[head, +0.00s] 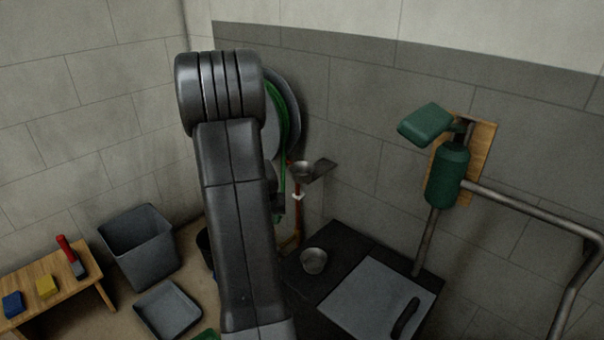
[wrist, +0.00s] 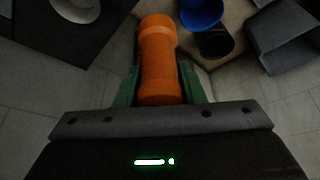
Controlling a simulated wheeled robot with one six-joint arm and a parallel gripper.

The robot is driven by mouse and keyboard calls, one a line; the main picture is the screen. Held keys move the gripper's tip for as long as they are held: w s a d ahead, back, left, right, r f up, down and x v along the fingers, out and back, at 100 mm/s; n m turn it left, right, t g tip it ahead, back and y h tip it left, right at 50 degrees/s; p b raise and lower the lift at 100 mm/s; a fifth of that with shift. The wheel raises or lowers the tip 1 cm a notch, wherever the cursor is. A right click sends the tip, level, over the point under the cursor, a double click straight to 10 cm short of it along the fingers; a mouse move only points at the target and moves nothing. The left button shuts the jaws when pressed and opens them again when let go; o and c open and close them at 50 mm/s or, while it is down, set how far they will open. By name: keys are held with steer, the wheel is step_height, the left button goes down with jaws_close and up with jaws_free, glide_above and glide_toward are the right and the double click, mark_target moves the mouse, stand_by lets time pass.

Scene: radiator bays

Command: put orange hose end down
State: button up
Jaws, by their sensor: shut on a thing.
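In the head view my grey arm hides most of the gripper and I cannot make out the held end clearly there.
A green hose hangs on a wall reel (head: 292,105) behind my arm. A metal cup (head: 313,261) stands on a dark bench (head: 345,243) with a grey panel (head: 375,300). A grey bin (head: 140,250), a grey tray (head: 167,310) and a wooden bench (head: 50,285) are at left.

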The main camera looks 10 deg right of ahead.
steer(key=w+d+r+m+h+p, duration=0.1)
steer(key=w+d+r+m+p, duration=0.1)
steer(key=w+d+r+p, duration=0.6)
steer(key=w+d+r+m+p, duration=0.2)
steer(key=w+d+r+p, duration=0.4)
steer(key=w+r+p, duration=0.45)
steer(key=p, duration=0.2)
glide_toward(302, 173)
steer(key=shift+w+d+f+g, duration=0.15)
steer(key=shift+w+d+f, duration=0.15)
steer(key=shift+w, duration=0.2)
steer(key=shift+w+d+f+g, duration=0.15)
steer(key=shift+w+d+f, duration=0.15)
steer(key=shift+w, duration=0.25)
steer(key=shift+f, duration=0.25)
steer(key=shift+f, duration=0.2)
steer(key=o, duration=1.1)
steer(key=shift+r, duration=0.1)
